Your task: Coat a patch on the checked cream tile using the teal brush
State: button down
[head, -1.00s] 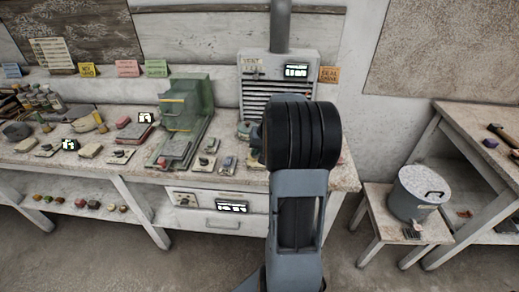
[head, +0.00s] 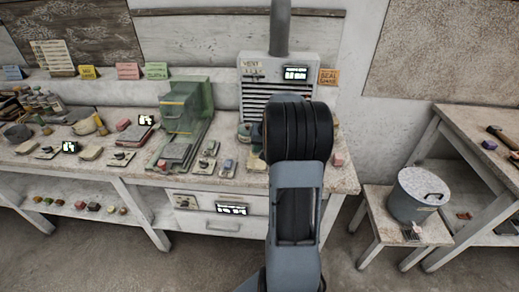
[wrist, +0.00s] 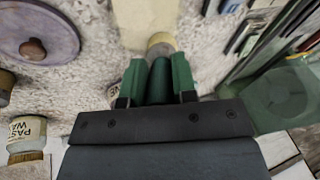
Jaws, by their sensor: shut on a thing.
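In the wrist view my gripper (wrist: 158,62) has its green fingers closed on the dark teal handle of the brush (wrist: 160,84). The brush points away from me, and its pale tan end shows just past the fingertips. A plain-looking cream piece (wrist: 146,17) lies beyond that end at the top edge, partly cut off. It may be the cream tile; I see no check pattern on it. I cannot tell whether the brush touches it. In the head view my own arm hides the gripper and brush.
A mauve round lid with a brown knob (wrist: 36,42) and a wax jar (wrist: 27,130) are left in the wrist view. A green clear-walled machine (head: 182,115) stands left of my arm on the bench. A grey pot (head: 416,195) sits on a stool at right.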

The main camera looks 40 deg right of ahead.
jog(key=shift+w+d, duration=0.15)
jog(key=shift+s+a+b, duration=0.75)
jog(key=shift+s+a, duration=0.6)
jog(key=shift+s, duration=0.05)
jog(key=shift+w+d+p, duration=0.5)
jog(key=shift+w+d, duration=0.85)
jog(key=shift+w, duration=0.05)
jog(key=shift+s+a+r, duration=0.1)
jog(key=shift+r, duration=0.05)
jog(key=shift+s+a+r, duration=0.6)
